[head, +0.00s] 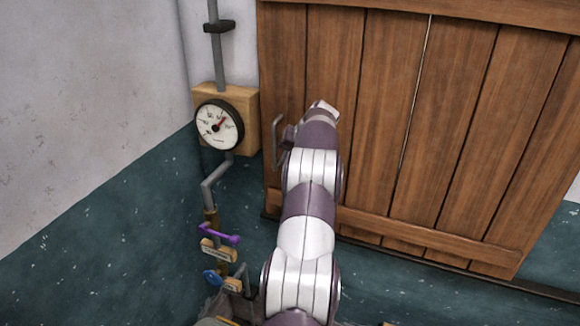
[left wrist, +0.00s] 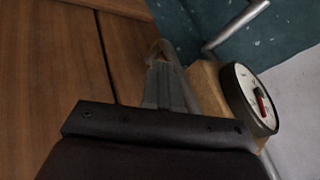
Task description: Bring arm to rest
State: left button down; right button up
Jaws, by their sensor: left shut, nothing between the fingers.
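My left arm (head: 305,225) reaches up from the bottom of the head view, in front of a wooden door. My left gripper (head: 289,135) is at the arm's far end, close to the grey door handle (head: 276,142); the arm partly hides it. In the left wrist view, the grey fingers (left wrist: 163,88) look shut with nothing held. They point towards the door's edge, near the handle; I cannot tell whether they touch it. My right gripper is in neither view.
The plank door (head: 375,120) fills the right. A round gauge (head: 219,124) on a wooden block stands left of the handle, also in the left wrist view (left wrist: 249,98). Below it are a purple-handled valve (head: 219,233) and a blue one (head: 213,278) on pipes. The left wall is bare.

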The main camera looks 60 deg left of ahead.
pick_arm(q)
jog(key=p+v, duration=0.3)
jog(key=v, duration=0.5)
jog(key=shift+d+r+p, duration=0.25)
jog(key=shift+d+p, duration=0.05)
jog(key=shift+p, duration=0.05)
jog(key=shift+w, duration=0.1)
jog(key=d+f+m+t+h+b, duration=0.1)
jog(key=d+f+m+h+b, duration=0.1)
jog(key=d+f, duration=0.7)
jog(key=d+f+m+t+h+b, duration=0.1)
jog(key=d+f+m+h+b, duration=0.2)
jog(key=d+f, duration=0.6)
jog(key=s+d+f+m+b, duration=0.2)
jog(key=s+d+b, duration=0.1)
jog(key=d, duration=0.7)
jog(key=s+d+f+m+h+b, duration=0.1)
jog(key=s+d+f+b, duration=0.2)
jog(key=d, duration=0.7)
jog(key=s+d+f+m+h+b, duration=0.1)
jog(key=s+d, duration=0.4)
jog(key=d, duration=0.5)
jog(key=shift+d+f+m+b, duration=0.2)
jog(key=shift+f+m+b, duration=0.65)
jog(key=shift+b, duration=0.2)
